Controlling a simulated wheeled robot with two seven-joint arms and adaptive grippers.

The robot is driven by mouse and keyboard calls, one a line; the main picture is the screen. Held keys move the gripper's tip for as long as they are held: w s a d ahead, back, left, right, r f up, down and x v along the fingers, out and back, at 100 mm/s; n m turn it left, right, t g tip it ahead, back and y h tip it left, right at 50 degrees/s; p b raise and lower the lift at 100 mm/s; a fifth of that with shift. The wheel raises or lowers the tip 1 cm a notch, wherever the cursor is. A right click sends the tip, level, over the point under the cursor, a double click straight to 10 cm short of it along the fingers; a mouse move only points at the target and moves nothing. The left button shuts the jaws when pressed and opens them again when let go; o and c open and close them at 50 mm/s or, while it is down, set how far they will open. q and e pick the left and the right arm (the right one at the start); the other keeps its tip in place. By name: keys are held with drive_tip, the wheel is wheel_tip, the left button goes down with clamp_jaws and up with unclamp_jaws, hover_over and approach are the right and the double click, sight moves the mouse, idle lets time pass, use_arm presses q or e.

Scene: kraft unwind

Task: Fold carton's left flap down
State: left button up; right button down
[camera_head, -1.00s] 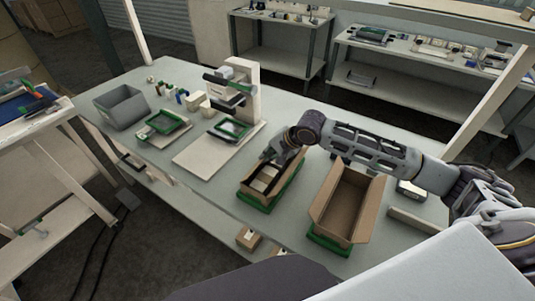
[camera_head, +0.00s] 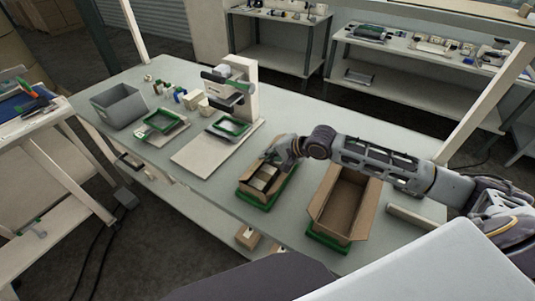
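A small open brown carton (camera_head: 245,184) sits on a green holder (camera_head: 252,202) near the front of the table. Pale items (camera_head: 263,178) lie in it. A larger brown carton (camera_head: 344,206) stands open on a second green holder (camera_head: 328,243) to its right, its inside empty and its side flaps spread outward. My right gripper (camera_head: 275,160) is over the far edge of the small carton, pointing down and to the left. Its fingers are small and dark here, so I cannot tell whether they are open or touch a flap. My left gripper is out of view.
A white press (camera_head: 241,94) on a pale base board stands behind and left of the small carton. A grey bin (camera_head: 119,106) and small parts are at the back left. A bar (camera_head: 416,218) lies right of the larger carton.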

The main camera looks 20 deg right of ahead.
idle(0.3)
drive_tip(key=c, duration=1.7)
unclamp_jaws()
drive_tip(key=shift+s+d, duration=0.1)
drive_tip(key=shift+v, duration=5.65)
drive_tip(key=shift+s+d+r, duration=0.1)
drive_tip(key=shift+s+r, duration=0.05)
drive_tip(key=shift+s, duration=0.05)
drive_tip(key=shift+c, duration=0.2)
